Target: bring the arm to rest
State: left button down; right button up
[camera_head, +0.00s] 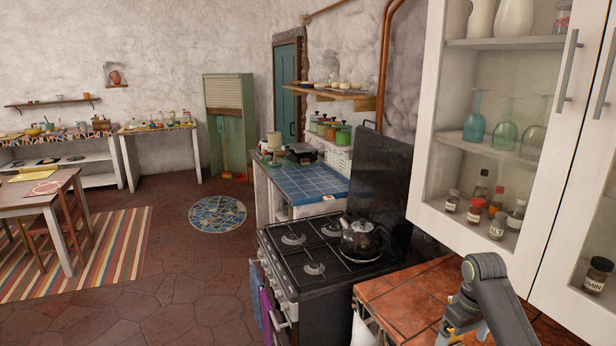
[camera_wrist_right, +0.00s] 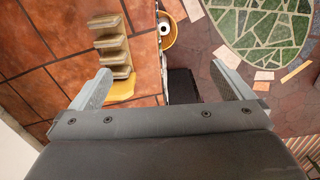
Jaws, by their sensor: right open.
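My right arm comes in at the lower right of the head view, over the terracotta-tiled counter (camera_head: 405,300). My right gripper (camera_wrist_right: 163,85) is open in the right wrist view, its two grey fingers wide apart with nothing between them. It points down over the edge of the tiled counter (camera_wrist_right: 60,45), with the floor to the right of that edge. In the head view the fingers are not clearly visible. My left gripper is in neither view.
A wooden stepped rack (camera_wrist_right: 112,48) stands on the counter near the left finger. A black stove (camera_head: 325,255) with a dark kettle (camera_head: 360,238) stands left of the counter. A white glass-fronted cabinet (camera_head: 432,130) hangs above. The floor (camera_head: 175,285) at left is open.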

jog(key=s+a+f+m+t, duration=0.1)
jog(key=s+a+f, duration=0.2)
jog(key=s+f, duration=1.25)
jog(key=s+r+m+t+h, duration=0.1)
jog(key=s+r+m, duration=0.15)
jog(key=s, duration=0.75)
jog(key=s+r+m+t+h, duration=0.1)
jog(key=s+r, duration=0.2)
jog(key=s, duration=0.8)
notch_tip(320, 180, down, 32)
jog(key=b, duration=0.8)
pick_arm(q)
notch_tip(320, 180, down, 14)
jog(key=b, duration=0.6)
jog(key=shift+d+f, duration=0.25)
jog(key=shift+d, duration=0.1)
pick_arm(e)
jog(key=s+f+g, duration=0.1)
jog(key=s+f, duration=0.6)
jog(key=f, duration=0.4)
jog(key=s+f+g+y, duration=0.1)
jog(key=s+f, duration=0.7)
jog(key=f, duration=0.3)
jog(key=shift+a+f, duration=0.25)
jog(key=shift+f, duration=0.15)
